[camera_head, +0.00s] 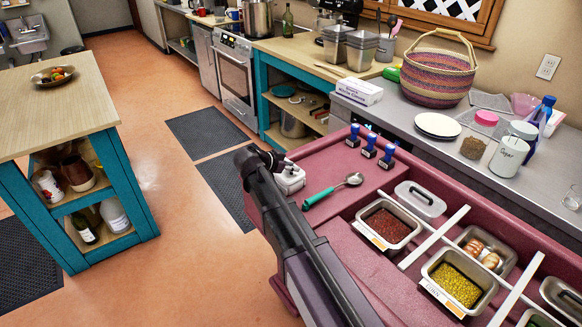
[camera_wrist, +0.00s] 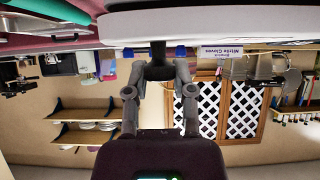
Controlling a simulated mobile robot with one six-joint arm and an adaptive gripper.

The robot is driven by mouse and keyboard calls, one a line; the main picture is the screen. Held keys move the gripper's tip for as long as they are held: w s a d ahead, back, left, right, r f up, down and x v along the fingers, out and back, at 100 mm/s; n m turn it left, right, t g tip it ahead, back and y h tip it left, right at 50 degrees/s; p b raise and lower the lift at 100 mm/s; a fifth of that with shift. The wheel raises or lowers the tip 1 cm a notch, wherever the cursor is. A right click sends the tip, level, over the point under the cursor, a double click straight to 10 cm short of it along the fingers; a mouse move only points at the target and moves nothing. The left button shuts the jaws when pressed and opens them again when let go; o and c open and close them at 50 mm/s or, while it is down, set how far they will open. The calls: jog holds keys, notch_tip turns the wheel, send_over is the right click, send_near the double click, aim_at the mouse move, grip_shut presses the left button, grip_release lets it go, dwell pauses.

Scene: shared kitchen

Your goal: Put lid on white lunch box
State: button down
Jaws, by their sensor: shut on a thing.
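A white box-like thing (camera_head: 289,181), seemingly the white lunch box, is at the left end of the dark red counter in the head view. My gripper (camera_head: 272,162) is right beside its upper left side. In the wrist view, which is upside down, my gripper (camera_wrist: 159,70) is shut on a narrow dark part, and a broad white surface (camera_wrist: 215,26) lies just beyond the fingertips. I cannot tell lid from box there, nor whether they touch. My arm hides part of the counter.
A green-handled spoon (camera_head: 330,190) lies close to the white thing. Several stamps (camera_head: 369,146), a grey lid with a dark handle (camera_head: 420,200), a red-filled pan (camera_head: 389,224) and a corn pan (camera_head: 459,286) are on the counter. Open floor (camera_head: 180,180) lies left.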

jog(key=shift+f, duration=0.25)
dwell(0.3)
jog(key=shift+c, duration=1.9)
grip_release()
jog(key=shift+r, duration=0.25)
